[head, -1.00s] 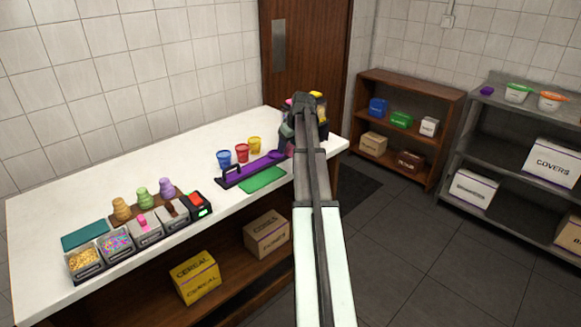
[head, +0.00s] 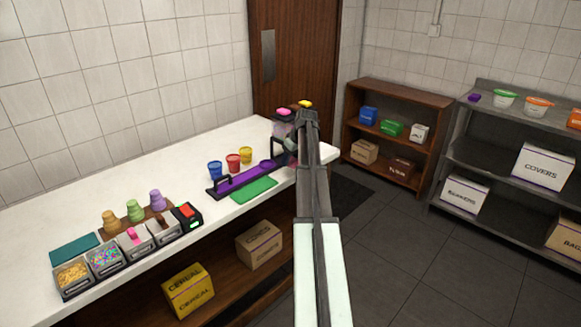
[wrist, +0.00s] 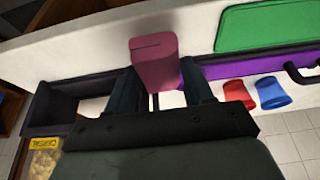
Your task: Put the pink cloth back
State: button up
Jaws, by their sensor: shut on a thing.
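The pink cloth (wrist: 155,62) shows in the wrist view as a folded, block-like piece. My gripper (wrist: 160,78) is shut on it, one dark finger on each side. White counter shows around it. In the head view my arm ends over the far right end of the counter (head: 110,165) and hides most of my gripper. A small pink patch (head: 284,112) shows beside the arm's end there; I cannot tell whether it is the held cloth.
A dark open-topped holder (wrist: 65,105) is at the left in the wrist view. A purple tray (head: 238,178), a green mat (head: 254,189), and blue (head: 215,170), red (head: 233,162) and yellow (head: 246,155) cups stand near my arm. Topping bins line the counter's near left.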

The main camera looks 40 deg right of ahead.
aim_at(291, 165)
jog(key=shift+f, duration=1.85)
jog(key=shift+f, duration=0.15)
jog(key=o, duration=1)
jog(key=v, duration=1.2)
